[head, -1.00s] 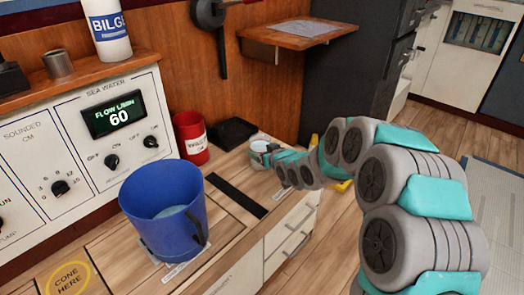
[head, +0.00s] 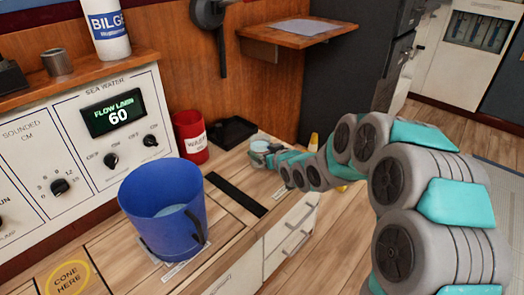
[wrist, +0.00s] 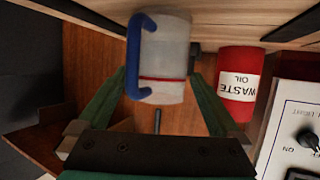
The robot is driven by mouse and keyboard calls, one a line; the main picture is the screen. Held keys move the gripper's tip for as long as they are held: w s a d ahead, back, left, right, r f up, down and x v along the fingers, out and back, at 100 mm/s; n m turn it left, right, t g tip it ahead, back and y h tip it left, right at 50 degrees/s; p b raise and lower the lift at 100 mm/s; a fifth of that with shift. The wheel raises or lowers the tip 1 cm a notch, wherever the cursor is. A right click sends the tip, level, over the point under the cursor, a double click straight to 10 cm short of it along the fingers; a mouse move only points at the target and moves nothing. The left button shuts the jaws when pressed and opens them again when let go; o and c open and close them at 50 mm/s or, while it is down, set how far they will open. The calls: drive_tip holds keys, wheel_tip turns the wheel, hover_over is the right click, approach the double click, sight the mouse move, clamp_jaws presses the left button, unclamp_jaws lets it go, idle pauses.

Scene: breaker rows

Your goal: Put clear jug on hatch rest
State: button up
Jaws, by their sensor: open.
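The clear jug (wrist: 172,55) has a blue handle and a red line around it. In the wrist view it appears upside down, between the fingers of my open gripper (wrist: 158,88), with the handle near the left finger. In the head view the jug (head: 262,146) is small and partly hidden by my gripper, at the far end of the wooden counter. No surface carries a readable hatch rest label. A small wooden wall shelf (head: 270,38) with a grey sheet on it is above and behind the jug.
A red waste oil can (head: 190,138) and a black tray (head: 240,128) stand close to the jug. A blue bucket (head: 160,225) stands nearer on the counter. A black strip (head: 236,195) lies between. The control panel (head: 90,150) borders the counter's left side.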

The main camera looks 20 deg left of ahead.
drive_tip(key=v, duration=0.9)
drive_tip(key=shift+s+d, duration=0.2)
drive_tip(key=s+d+m+g+h, duration=0.2)
drive_tip(key=s+d+h, duration=0.3)
drive_tip(key=d, duration=0.7)
drive_tip(key=s+d+m+g+h, duration=0.25)
drive_tip(key=s+d, duration=0.45)
drive_tip(key=d, duration=0.4)
drive_tip(key=s+d+r+m+g+h, duration=0.1)
drive_tip(key=s+d, duration=0.4)
drive_tip(key=s, duration=0.9)
drive_tip(key=s+d+r+m+g+h, duration=0.1)
drive_tip(key=s+d+m+g, duration=0.2)
drive_tip(key=s, duration=1.1)
drive_tip(key=d+g, duration=0.1)
drive_tip(key=g, duration=0.1)
drive_tip(key=shift+s+d+g, duration=0.3)
drive_tip(key=shift+d+g, duration=0.05)
drive_tip(key=shift+d, duration=0.05)
